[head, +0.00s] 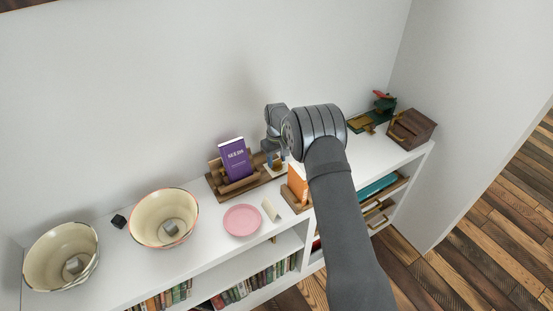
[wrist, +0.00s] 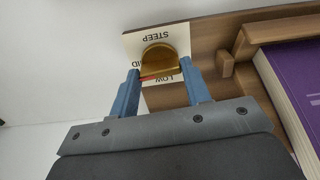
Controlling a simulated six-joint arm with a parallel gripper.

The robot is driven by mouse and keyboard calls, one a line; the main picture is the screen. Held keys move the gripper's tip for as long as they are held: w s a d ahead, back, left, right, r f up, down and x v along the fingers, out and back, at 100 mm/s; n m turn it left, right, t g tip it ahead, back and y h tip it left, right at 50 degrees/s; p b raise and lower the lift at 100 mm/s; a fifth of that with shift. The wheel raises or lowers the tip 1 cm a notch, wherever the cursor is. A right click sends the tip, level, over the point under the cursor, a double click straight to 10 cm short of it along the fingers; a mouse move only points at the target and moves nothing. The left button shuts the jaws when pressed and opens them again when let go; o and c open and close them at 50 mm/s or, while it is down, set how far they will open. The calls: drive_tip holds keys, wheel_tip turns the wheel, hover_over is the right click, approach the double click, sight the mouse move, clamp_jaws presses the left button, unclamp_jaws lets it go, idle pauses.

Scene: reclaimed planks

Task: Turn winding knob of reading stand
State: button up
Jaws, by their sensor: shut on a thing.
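The reading stand (head: 243,185) is wooden and stands on the white shelf top against the wall, with a purple book (head: 235,158) leaning on it. Its winding knob (wrist: 159,60) is brass with a rounded top, in front of a cream label plate (wrist: 133,42) that reads STEEP and LOW, with a third word partly hidden. A small red mark shows at the knob's lower edge. My gripper (wrist: 160,78) has its two blue fingers on either side of the knob, shut on it. In the head view my gripper (head: 276,163) is at the stand's right end, partly hidden by my arm.
Two cream bowls (head: 164,218) (head: 62,256), a pink plate (head: 242,220) and a small black block (head: 119,221) are to the left. An orange book (head: 297,182) stands close by in front. A wooden box (head: 411,129) and a green-and-brass object (head: 371,119) stand at the right.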

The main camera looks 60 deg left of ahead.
sight(277, 161)
drive_tip(key=shift+m, duration=0.4)
drive_tip(key=o, duration=1)
drive_tip(key=shift+r, duration=0.1)
wheel_tip(277, 161, up, 17)
drive_tip(key=shift+r, duration=0.15)
